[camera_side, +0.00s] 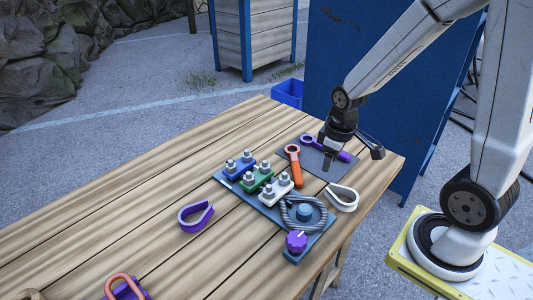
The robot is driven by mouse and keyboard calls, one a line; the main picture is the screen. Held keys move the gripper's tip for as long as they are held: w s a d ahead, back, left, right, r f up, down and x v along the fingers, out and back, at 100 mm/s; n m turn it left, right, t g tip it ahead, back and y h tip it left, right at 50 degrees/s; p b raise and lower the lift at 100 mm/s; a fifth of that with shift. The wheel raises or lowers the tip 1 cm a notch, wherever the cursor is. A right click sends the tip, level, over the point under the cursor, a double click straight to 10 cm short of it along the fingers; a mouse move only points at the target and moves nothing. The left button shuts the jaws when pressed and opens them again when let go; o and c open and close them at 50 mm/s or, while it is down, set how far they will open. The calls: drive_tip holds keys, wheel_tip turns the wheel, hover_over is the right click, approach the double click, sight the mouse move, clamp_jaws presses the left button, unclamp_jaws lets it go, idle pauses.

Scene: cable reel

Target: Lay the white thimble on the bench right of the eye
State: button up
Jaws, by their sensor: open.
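The white thimble (344,204), a teardrop-shaped loop, lies on the wooden bench (150,210), just right of a grey rope eye (296,220). The rope eye sits on a dark blue board (262,212), looped about a blue round post (305,212). My gripper (350,154) is open over the dark mat at the bench's far right, behind the white thimble and apart from it. No object shows clearly between its fingers, though the arm hides part of that area. A purple thimble (195,222) lies left of the board.
Blue, green and white clamps (275,190) with bolts stand on the board, with a purple knob (296,241) at its near end. The bench's left part is largely clear.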

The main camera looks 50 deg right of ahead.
drive_tip(key=s+a+r+m+t, duration=0.1)
drive_tip(key=a+m, duration=0.1)
drive_tip(key=a, duration=0.5)
drive_tip(key=shift+s, duration=0.1)
idle(1.0)
